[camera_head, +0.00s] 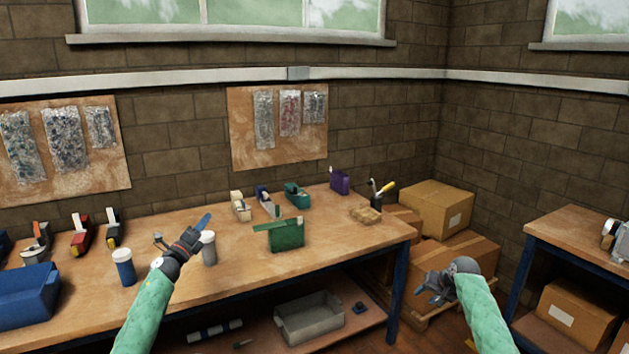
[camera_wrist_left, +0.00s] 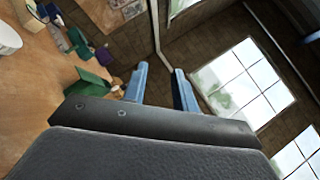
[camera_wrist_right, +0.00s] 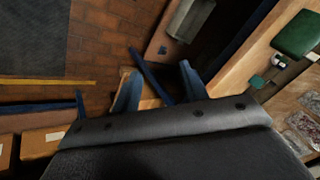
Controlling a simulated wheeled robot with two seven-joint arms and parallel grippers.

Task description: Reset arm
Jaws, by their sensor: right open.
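My left gripper (camera_head: 203,222) is raised over the workbench (camera_head: 220,275), beside a grey bottle with a white lid (camera_head: 209,248). In the left wrist view its two blue fingers (camera_wrist_left: 160,85) stand apart with nothing between them. My right gripper (camera_head: 432,292) is off the right end of the workbench, in front of the cardboard boxes. In the right wrist view its fingers (camera_wrist_right: 158,85) are apart and empty. The green sleeves of both my arms come in from the bottom of the head view.
A blue bottle (camera_head: 124,267), a blue bin (camera_head: 27,296), a green bin (camera_head: 287,235) and tape dispensers stand on the workbench. A grey crate (camera_head: 309,318) sits on its lower shelf. Cardboard boxes (camera_head: 437,208) are stacked at the right, near a second table (camera_head: 580,232).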

